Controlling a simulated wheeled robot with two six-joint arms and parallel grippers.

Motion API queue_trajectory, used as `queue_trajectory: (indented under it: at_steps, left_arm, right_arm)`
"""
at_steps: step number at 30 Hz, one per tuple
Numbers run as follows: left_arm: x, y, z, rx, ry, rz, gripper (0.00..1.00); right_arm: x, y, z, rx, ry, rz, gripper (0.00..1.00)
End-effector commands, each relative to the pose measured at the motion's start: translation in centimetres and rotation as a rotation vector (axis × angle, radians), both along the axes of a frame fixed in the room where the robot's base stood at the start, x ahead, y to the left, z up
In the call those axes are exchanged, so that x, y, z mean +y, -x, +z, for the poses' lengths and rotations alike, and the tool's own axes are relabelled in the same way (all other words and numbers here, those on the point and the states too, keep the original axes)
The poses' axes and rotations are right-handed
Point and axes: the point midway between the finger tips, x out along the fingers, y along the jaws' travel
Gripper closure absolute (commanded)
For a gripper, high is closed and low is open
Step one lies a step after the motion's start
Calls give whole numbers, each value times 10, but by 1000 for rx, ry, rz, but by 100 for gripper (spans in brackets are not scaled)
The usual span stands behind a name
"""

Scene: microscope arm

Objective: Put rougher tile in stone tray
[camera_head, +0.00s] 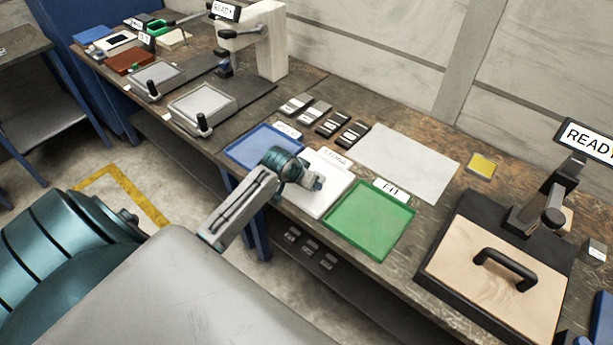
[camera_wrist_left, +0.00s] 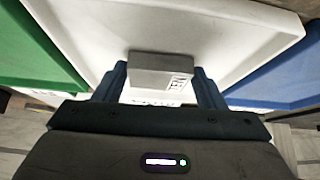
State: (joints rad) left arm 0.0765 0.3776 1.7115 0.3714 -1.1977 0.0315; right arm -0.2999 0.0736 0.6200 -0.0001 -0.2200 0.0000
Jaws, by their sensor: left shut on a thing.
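My left gripper (camera_head: 316,183) is over the white tray (camera_head: 328,203) in the head view. In the left wrist view, my left gripper (camera_wrist_left: 162,88) is shut on a small grey tile (camera_wrist_left: 160,66) with small dark markings on one face. The white tray (camera_wrist_left: 225,40) fills the middle behind the tile. I cannot tell whether the tile touches the tray. The gripper hides the tile in the head view. The white tray stands between a blue tray (camera_head: 258,150) and a green tray (camera_head: 375,222). My right gripper is not in view.
Several dark and grey tiles (camera_head: 342,129) lie behind the trays, near a pale blank sheet (camera_head: 408,163). A yellow square (camera_head: 482,166) lies farther right. A black-framed device with a handle (camera_head: 505,265) stands at right. Another stand (camera_head: 268,40) is at the back left.

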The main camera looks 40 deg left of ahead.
Motion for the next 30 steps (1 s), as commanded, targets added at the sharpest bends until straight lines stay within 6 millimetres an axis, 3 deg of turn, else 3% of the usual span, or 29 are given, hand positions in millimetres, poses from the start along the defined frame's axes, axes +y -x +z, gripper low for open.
queue_trajectory:
  at_steps: [8, 9, 12, 23, 30]
  left_arm:
    - [0, -1, 0, -4, 0, -1, 85]
    - [0, 0, -2, 0, 0, 0, 34]
    - [0, 0, -2, 0, 0, 0, 14]
    - [0, 1, 2, -2, -1, 0, 14]
    - [1, 21, 31, -4, -4, -3, 14]
  right_arm:
    - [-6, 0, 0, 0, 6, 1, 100]
    - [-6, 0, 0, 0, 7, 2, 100]
    - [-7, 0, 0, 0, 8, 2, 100]
    - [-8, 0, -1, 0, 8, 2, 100]
    - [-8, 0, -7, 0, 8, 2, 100]
